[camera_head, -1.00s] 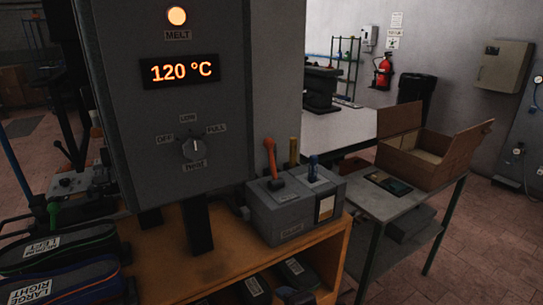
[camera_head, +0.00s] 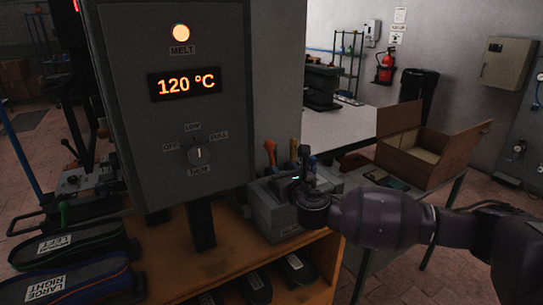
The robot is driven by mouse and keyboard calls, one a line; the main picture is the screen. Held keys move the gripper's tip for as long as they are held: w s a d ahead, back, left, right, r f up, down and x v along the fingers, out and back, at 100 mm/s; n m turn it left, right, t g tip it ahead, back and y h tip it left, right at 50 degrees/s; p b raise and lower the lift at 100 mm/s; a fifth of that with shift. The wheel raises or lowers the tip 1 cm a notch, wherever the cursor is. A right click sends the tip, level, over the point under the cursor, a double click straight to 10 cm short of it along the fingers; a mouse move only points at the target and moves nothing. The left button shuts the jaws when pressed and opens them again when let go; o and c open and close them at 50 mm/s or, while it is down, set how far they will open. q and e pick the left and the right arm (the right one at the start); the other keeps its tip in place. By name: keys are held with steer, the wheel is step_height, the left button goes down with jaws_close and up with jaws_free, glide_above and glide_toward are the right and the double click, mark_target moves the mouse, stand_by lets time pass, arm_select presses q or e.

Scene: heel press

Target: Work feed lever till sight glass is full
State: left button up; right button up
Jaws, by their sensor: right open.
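A grey box (camera_head: 262,210) stands on the wooden bench under the control cabinet. An orange-red lever (camera_head: 269,149) and a yellow rod (camera_head: 294,152) rise from its top. My right gripper (camera_head: 309,165) is open over the box's right part, where a blue-topped lever stood in the earlier view. That lever is mostly hidden, and I cannot tell whether it is between the fingers. The small window on the box's front, likely the sight glass, is hidden behind my wrist. The lever labels are too small to read. My left gripper is out of view.
The cabinet (camera_head: 178,125) reads 120 °C with its MELT lamp lit, and it borders the box on the left. Labelled insoles or shoes (camera_head: 62,285) lie at lower left. An open cardboard box (camera_head: 411,158) sits on the side table at right.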

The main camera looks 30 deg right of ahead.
mark_target(272, 156)
steer(key=w, duration=0.6)
steer(key=w+d+b, duration=0.1)
steer(key=w, duration=0.3)
steer(key=shift+f, duration=0.1)
jaws_close()
